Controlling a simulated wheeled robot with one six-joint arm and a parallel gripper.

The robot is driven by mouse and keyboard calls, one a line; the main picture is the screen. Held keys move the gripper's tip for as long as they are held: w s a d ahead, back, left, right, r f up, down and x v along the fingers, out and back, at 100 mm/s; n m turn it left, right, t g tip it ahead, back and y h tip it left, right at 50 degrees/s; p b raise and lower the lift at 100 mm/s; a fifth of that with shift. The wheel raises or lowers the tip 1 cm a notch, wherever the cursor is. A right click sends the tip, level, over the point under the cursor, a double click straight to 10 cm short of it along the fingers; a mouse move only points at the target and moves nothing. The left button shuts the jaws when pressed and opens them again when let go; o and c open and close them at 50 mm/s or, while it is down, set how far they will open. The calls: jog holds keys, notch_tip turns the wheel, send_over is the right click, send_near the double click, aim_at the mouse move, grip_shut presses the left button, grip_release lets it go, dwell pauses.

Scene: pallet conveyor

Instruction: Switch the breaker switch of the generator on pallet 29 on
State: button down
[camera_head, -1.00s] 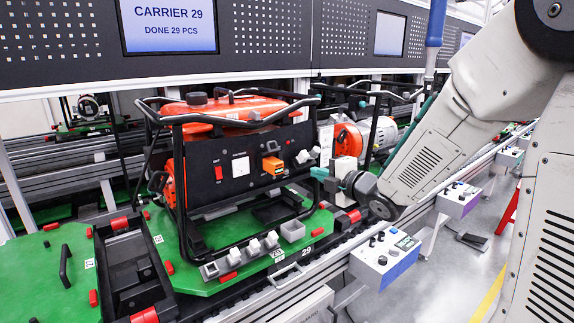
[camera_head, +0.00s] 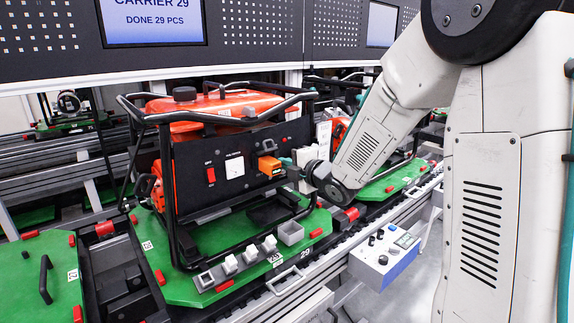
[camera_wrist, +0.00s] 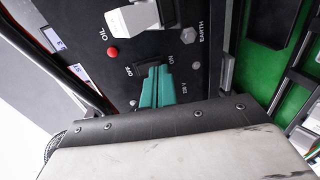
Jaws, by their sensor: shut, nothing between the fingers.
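The generator (camera_head: 235,108), with an orange tank and black tubular frame, sits on green pallet 29 (camera_head: 190,289). My gripper (camera_head: 287,162) is at the panel's right end. In the wrist view its teal fingers (camera_wrist: 158,87) are shut and empty, close over the panel between the OFF and ON labels.
In the wrist view a pale socket cover (camera_wrist: 132,18), a red OIL lamp (camera_wrist: 112,52) and an EARTH bolt (camera_wrist: 188,35) lie near the fingers. The frame bars surround the panel. A control box (camera_head: 384,259) stands in front of the conveyor. Another green pallet is at left.

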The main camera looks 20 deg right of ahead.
jog(key=shift+w+a, duration=0.1)
jog(key=shift+w, duration=0.25)
